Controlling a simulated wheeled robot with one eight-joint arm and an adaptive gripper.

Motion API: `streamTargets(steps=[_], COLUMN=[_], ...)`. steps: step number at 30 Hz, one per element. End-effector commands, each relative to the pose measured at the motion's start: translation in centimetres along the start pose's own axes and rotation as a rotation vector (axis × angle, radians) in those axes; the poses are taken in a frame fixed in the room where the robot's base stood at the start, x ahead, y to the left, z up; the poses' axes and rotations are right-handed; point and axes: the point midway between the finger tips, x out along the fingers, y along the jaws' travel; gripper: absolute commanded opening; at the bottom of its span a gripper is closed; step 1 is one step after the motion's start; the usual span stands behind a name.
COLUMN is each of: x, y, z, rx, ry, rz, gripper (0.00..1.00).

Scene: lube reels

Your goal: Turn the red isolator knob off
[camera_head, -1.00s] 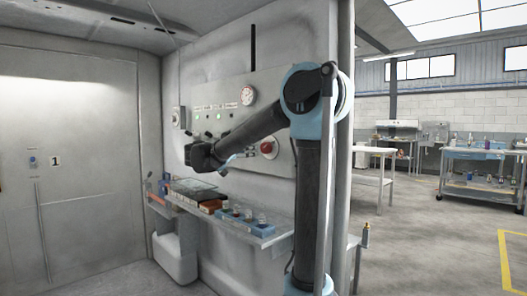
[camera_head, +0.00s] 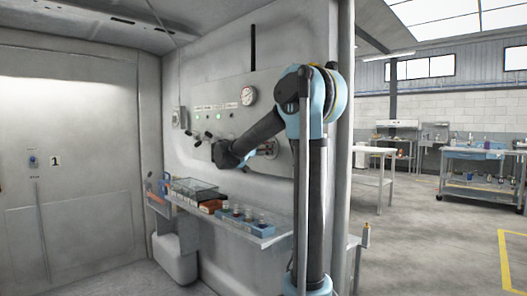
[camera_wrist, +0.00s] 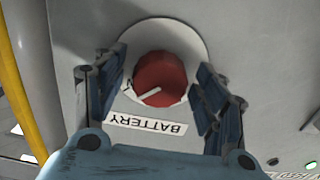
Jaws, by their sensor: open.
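The red isolator knob (camera_wrist: 160,76) shows in the wrist view, round with a white pointer mark that slants on its face. It sits on a pale round plate (camera_wrist: 165,34) on the grey panel. A label reading BATTERY (camera_wrist: 146,124) lies beside it, upside down in this view. My gripper (camera_wrist: 158,84) is open, with one blue finger on each side of the knob. I cannot tell whether the fingers touch it.
A shelf (camera_head: 262,238) below holds a blue tray of small bottles and a glass-topped box. A yellow tube (camera_wrist: 22,85) runs along the left of the wrist view.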

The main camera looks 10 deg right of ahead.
Motion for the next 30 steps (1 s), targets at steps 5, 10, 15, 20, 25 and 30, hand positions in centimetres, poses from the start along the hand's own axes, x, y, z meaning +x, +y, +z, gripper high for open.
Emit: streamTargets(steps=[5, 10, 15, 20, 25, 30], x=[-0.02, -0.03, -0.34, -0.11, -0.05, -0.02], y=[-0.01, -0.02, -0.23, -0.08, -0.06, -0.05], z=[0.00, 0.00, 0.00, 0.00, -0.01, -0.02], rx=[0.000, 0.000, 0.000, -0.014, -0.067, -0.176], ry=[0.000, 0.000, 0.000, 0.000, 0.000, 0.001], rz=[0.000, 0.000, 0.000, -0.001, -0.001, 0.000], gripper=[0.65, 0.29, 0.21, 0.21, 0.21, 0.21])
